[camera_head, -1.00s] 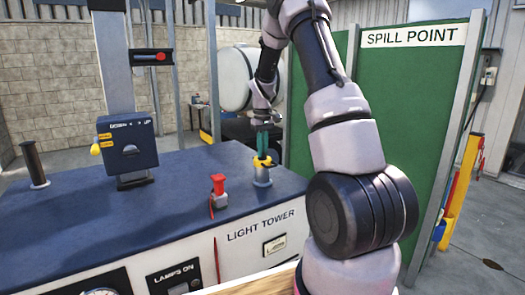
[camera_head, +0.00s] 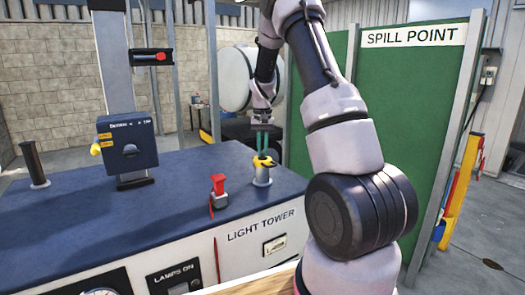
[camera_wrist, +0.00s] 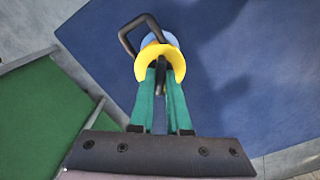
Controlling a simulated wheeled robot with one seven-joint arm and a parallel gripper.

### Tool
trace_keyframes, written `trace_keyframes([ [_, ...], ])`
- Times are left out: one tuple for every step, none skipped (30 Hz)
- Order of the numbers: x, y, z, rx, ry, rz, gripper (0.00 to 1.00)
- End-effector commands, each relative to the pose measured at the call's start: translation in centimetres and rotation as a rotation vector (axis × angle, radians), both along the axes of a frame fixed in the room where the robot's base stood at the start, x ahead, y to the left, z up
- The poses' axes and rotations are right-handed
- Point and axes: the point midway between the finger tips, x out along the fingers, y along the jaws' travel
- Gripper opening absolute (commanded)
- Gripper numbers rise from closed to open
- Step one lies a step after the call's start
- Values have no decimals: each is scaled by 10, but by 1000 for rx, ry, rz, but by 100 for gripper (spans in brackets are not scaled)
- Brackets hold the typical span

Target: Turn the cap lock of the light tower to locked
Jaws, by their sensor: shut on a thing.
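The light tower (camera_head: 100,210) has a dark blue top and a white front with its name on it. Near its right end stands a short grey filler neck (camera_head: 262,178) with a yellow cap lock (camera_head: 264,162). My gripper (camera_head: 264,152) points down on the cap lock from above, its green fingers close together. In the wrist view the fingers (camera_wrist: 161,78) are shut on a dark upright lever (camera_wrist: 160,84) at the yellow cap (camera_wrist: 157,57). A dark loop (camera_wrist: 130,36) sticks out beside the cap. The fingers partly hide the cap, and I cannot read any lock marking.
A red-handled switch (camera_head: 219,186) stands left of the neck. Further left are a blue winch box (camera_head: 128,145) on the mast and a black post (camera_head: 35,165). A green spill point panel (camera_head: 410,130) stands behind my arm at right.

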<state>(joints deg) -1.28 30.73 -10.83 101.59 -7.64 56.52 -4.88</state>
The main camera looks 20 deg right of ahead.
Motion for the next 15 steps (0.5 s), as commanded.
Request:
trace_keyframes([
  [1,0,1,-1,-2,-44,0],
  [1,0,1,-1,-2,-72,0],
  [1,0,1,-1,-2,-110,0],
  [1,0,1,-1,-2,-138,0],
  [1,0,1,0,-2,-167,0],
  [1,0,1,0,-2,-205,0],
  [1,0,1,0,-2,-234,0],
  [1,0,1,-1,-3,-263,0],
  [1,0,1,-1,-3,-301,0],
  [1,0,1,-1,-3,-328,0],
  [1,0,1,-1,-3,-356,0],
  [1,0,1,-1,-3,-395,0],
  [1,0,1,-1,-3,-424,0],
  [1,0,1,-1,-3,-452,0],
  [1,0,1,-1,-3,-489,0],
])
